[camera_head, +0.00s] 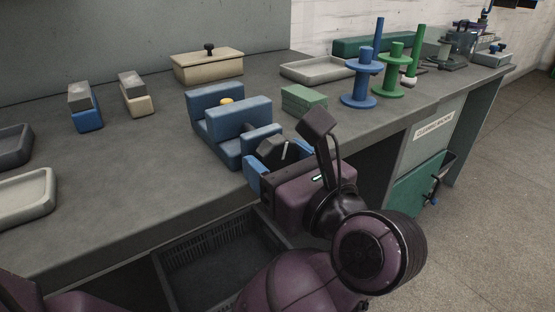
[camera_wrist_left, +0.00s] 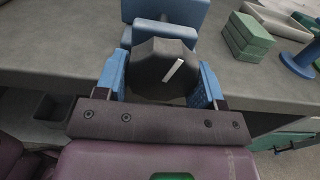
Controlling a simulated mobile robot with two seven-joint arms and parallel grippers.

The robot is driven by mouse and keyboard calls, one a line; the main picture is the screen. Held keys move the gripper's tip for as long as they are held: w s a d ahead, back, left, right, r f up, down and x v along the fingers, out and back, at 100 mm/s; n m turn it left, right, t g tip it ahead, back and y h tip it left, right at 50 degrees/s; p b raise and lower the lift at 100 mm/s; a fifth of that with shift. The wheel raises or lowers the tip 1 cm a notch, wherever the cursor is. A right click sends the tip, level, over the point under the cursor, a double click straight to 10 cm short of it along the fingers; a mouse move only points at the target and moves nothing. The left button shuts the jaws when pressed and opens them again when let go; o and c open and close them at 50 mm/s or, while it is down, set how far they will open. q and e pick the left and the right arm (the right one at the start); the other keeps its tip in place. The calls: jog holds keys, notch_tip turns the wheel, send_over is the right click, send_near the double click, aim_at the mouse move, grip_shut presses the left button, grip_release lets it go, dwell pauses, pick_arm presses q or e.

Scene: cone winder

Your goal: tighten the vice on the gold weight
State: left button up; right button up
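The blue vice (camera_head: 238,141) stands at the bench's front edge. The top of the gold weight (camera_head: 226,100) shows between its two jaws; the near jaw hides the rest, so I cannot tell if both jaws touch it. The vice's dark, faceted knob (camera_head: 273,150) with a white line faces me. My left gripper (camera_head: 278,160) is at this knob. In the left wrist view its two blue fingers (camera_wrist_left: 164,84) stand on either side of the knob (camera_wrist_left: 162,69), very close to it; contact is unclear. My right gripper is not in view.
Green blocks (camera_head: 304,100) stand just right of the vice. Blue (camera_head: 362,92) and green (camera_head: 391,84) spools stand farther right. A lidded beige box (camera_head: 208,66) is behind. A dark crate (camera_head: 217,268) lies below the bench edge.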

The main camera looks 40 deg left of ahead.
pick_arm(q)
jog(key=c, duration=0.4)
jog(key=shift+r+m+p, duration=0.1)
jog(key=shift+m+p, duration=0.2)
jog(key=shift+p, duration=0.1)
jog(key=shift+m, duration=0.4)
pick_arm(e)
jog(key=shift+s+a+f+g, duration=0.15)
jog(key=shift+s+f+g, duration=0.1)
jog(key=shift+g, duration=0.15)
pick_arm(q)
jog(key=o, duration=0.9)
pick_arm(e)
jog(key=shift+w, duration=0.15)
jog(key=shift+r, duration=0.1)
